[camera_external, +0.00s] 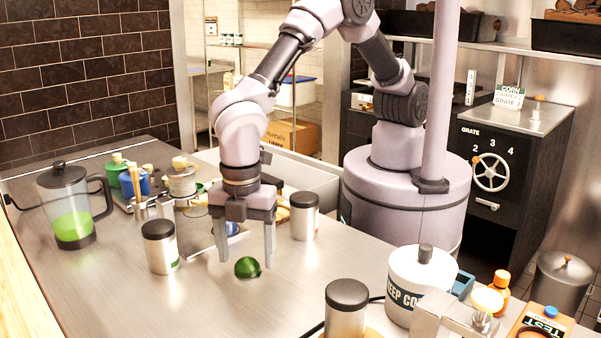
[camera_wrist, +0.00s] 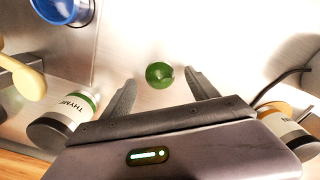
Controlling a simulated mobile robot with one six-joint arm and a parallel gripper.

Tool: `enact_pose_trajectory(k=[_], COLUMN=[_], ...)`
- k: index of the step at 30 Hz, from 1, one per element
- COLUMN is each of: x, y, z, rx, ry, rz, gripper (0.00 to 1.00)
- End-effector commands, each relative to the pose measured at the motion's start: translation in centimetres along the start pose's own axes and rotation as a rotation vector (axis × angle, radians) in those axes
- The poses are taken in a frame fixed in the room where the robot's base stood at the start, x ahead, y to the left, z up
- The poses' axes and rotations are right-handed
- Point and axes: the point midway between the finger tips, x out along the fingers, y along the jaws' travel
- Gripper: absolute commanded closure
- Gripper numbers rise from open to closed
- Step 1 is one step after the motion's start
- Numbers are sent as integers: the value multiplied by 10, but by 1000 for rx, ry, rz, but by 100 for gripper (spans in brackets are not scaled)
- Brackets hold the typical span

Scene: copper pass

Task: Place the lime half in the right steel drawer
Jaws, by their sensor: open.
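The dark green lime half (camera_external: 247,267) rests on the steel counter. Its cut face is not clearly visible. My gripper (camera_external: 246,256) points down with its two fingers apart, one on each side of the lime in the outside view. In the wrist view the lime (camera_wrist: 159,75) shows just beyond and between the fingertips (camera_wrist: 162,90), with gaps on both sides. Nothing is held. A pale open steel compartment (camera_external: 312,180) lies behind my gripper at the counter's far edge; I cannot tell whether it is the right steel drawer.
Dark-lidded jars (camera_external: 160,247) stand left of the lime, behind it (camera_external: 304,216) and in front (camera_external: 346,309). A jug of green liquid (camera_external: 72,207) stands far left. A white crock (camera_external: 420,285) is at right. The counter immediately around the lime is clear.

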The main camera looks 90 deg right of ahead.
Motion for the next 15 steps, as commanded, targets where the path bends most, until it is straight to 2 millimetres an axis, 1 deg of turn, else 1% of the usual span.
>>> enact_pose_trajectory(k=[1, 2, 7, 8, 9, 13, 14, 15], x=[13, 15, 13, 13, 13, 13, 13, 13], y=[0, 0, 0, 0, 0, 0, 0, 0], z=[0, 0, 0, 0, 0, 0, 0, 0], rx=[0, 1, 1, 1, 1, 1, 1, 1], ry=[-2, -2, 0, 0, 0, 0, 0, 0], rz=[-1, -1, 0, 0, 0, 0, 0, 0], gripper=[31, 31, 31, 33, 41, 66, 72, 72])
